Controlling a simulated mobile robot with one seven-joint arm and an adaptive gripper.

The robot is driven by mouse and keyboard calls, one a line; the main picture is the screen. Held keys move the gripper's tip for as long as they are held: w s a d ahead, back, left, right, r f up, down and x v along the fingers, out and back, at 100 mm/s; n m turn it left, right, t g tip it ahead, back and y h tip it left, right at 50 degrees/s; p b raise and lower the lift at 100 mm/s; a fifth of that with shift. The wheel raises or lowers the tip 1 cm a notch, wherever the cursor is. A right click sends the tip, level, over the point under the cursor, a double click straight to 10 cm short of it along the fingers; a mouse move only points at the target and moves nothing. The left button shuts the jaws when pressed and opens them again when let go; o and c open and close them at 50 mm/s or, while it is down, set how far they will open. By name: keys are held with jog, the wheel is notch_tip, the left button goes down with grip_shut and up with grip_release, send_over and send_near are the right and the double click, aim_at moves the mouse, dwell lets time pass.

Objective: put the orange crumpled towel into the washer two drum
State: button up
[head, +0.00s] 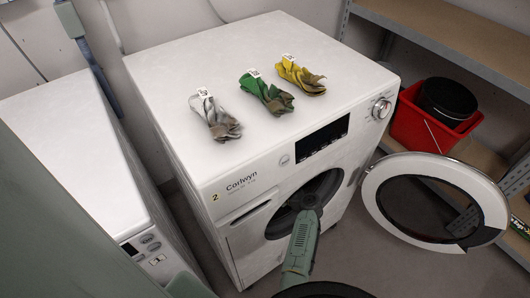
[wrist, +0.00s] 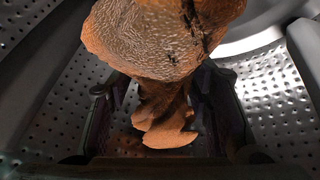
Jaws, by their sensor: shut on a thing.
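The orange crumpled towel (wrist: 150,45) shows large in the wrist view, pinched between the fingers of my gripper (wrist: 165,120). Around it is the perforated metal wall of a drum (wrist: 275,90). In the head view the washer marked 2 (head: 225,190) has its round door (head: 372,200) swung open to the right. My green arm reaches into its drum opening (head: 325,185), so the gripper and the towel are hidden there.
A second white machine (head: 75,150) stands at the left. A red bucket (head: 430,125) and shelves (head: 450,40) are at the right, behind the open door.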

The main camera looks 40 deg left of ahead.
jog(key=shift+f+b, duration=0.9)
jog(key=shift+f, duration=0.3)
jog(key=o, duration=1.5)
jog(key=shift+r, duration=0.1)
jog(key=v, duration=1.2)
jog(key=shift+r, duration=0.1)
